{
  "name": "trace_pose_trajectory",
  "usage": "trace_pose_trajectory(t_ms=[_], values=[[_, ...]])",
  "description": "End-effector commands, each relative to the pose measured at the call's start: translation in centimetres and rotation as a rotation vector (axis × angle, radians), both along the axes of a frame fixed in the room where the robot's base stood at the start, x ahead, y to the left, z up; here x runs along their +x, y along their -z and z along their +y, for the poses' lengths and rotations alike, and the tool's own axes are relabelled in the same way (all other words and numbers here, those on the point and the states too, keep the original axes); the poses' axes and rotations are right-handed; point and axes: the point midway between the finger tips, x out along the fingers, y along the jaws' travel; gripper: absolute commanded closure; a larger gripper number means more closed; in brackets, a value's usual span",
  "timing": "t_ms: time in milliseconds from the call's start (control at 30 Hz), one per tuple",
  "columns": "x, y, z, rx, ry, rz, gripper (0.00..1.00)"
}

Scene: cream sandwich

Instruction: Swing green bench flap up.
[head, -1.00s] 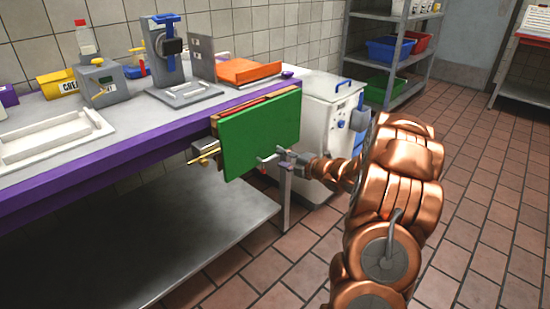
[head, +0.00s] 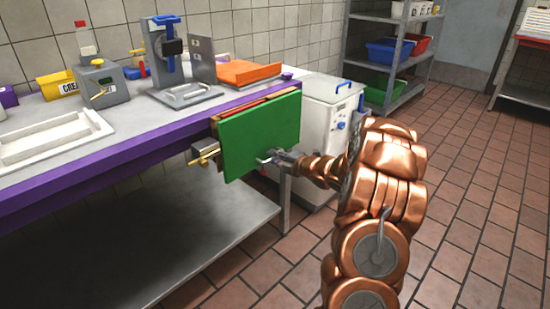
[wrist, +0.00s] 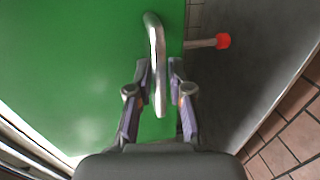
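The green flap (head: 258,138) hangs down upright at the front edge of the bench's right end. It fills the left of the wrist view (wrist: 60,80). A bent metal handle (wrist: 156,50) stands out from it. My gripper (head: 272,159) is at the flap's lower right part. In the wrist view my gripper (wrist: 159,70) has one finger on each side of the handle. The fingers are partly closed, with narrow gaps seeming to show beside the bar. Contact is hard to judge. The fingertips are small in the head view.
A brass-coloured rod and bracket (head: 204,156) sit left of the flap. A red-tipped rod (wrist: 222,41) shows right of the handle. The purple-edged bench top (head: 130,108) carries an orange board (head: 248,72) and several devices. A white bin (head: 325,110) stands behind. Tiled floor right is open.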

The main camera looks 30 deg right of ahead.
Motion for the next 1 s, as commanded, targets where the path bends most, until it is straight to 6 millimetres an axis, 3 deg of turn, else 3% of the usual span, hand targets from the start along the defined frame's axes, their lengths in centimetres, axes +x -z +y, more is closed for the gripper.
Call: trace_pose_trajectory(t_ms=[167,767,1000], values=[[0.0,0.0,0.0,0.0,0.0,0.0,1.0],[0.0,0.0,0.1,0.0,-0.001,0.003,1.0],[-0.2,-0.6,1.2,-0.011,-0.021,0.041,1.0]])
